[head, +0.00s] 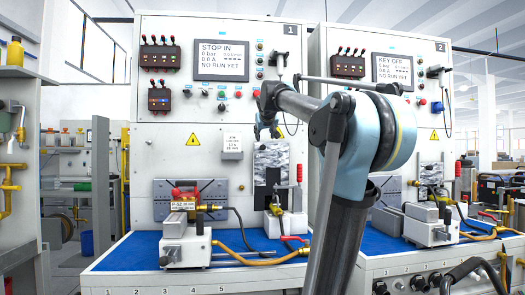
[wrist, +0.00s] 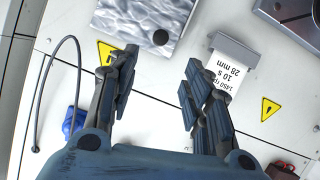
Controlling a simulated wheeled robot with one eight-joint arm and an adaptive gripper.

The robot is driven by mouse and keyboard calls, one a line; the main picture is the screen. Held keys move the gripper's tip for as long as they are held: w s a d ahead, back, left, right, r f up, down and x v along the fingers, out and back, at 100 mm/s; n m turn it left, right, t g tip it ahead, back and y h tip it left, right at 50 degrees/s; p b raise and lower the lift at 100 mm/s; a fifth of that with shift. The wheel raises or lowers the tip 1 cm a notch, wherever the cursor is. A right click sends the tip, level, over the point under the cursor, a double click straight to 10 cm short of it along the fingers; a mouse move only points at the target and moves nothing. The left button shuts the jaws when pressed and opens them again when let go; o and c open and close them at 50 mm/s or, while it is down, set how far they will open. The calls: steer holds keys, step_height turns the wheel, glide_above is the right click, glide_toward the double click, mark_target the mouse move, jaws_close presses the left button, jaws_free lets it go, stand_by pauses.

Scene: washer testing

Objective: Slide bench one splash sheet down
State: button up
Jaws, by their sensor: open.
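Bench one's splash sheet (head: 271,157) is a mottled, clear-grey panel upright on the bench's white front, right of a small paper card. Its lower part shows dark behind it. In the wrist view the splash sheet (wrist: 135,18) lies at the top, with a round black knob (wrist: 160,37) near its edge. My gripper (head: 268,132) is just above the sheet's top edge in the head view. In the wrist view my gripper (wrist: 156,92) is open, with nothing between its fingers, and its tips are short of the knob.
A card on a clip (head: 232,146) is left of the sheet, and a red-handled lever (head: 299,173) is right of it. A vise with a labelled part (head: 185,232) stands on the blue mat (head: 133,250). Bench two (head: 420,130) stands to the right.

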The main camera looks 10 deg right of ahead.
mark_target(263, 147)
steer(key=x, duration=1.5)
steer(key=shift+f, duration=0.1)
jaws_close()
